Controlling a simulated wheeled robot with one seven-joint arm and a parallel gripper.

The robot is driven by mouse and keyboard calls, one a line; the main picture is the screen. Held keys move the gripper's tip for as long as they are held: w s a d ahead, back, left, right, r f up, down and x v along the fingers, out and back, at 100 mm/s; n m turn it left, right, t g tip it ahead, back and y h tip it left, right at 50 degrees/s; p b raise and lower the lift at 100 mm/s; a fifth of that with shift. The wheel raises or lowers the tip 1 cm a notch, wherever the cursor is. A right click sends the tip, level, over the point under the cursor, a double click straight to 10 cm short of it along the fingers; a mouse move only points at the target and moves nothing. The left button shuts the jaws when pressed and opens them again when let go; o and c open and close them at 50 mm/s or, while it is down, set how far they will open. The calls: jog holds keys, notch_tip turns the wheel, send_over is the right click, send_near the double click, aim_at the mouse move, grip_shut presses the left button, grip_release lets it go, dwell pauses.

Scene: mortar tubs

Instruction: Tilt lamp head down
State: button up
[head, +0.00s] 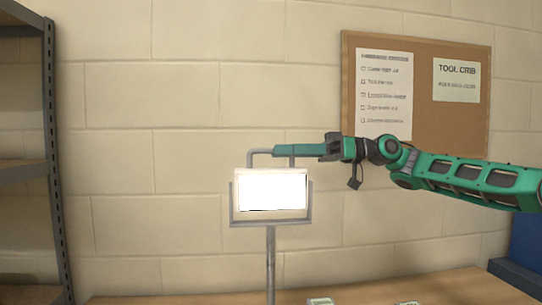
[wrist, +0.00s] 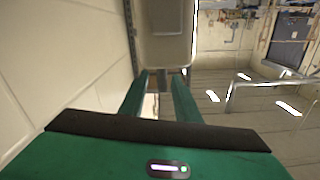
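The lamp head (head: 271,190) is a brightly lit rectangular panel in a grey U-shaped yoke on a pole (head: 270,262). A grey bar handle (head: 250,158) rises above its top edge. My gripper (head: 284,150) reaches in from the right, level with the top of the handle, and its fingers cover part of it. In the wrist view, the lamp head's pale housing (wrist: 165,30) fills the top middle, just beyond my fingertips (wrist: 160,80). The two fingers stand apart. A small greyish part shows between them; whether they touch the handle is unclear.
A wooden bench (head: 400,288) runs below, with small pale items (head: 320,301) on it. A corkboard (head: 425,125) hangs on the block wall behind my arm. Metal shelving (head: 50,150) stands at the left, and a blue object (head: 525,240) at the right.

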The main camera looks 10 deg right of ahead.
aim_at(256, 152)
jog(key=shift+a, duration=1.85)
grip_shut()
jog(key=shift+s, duration=0.1)
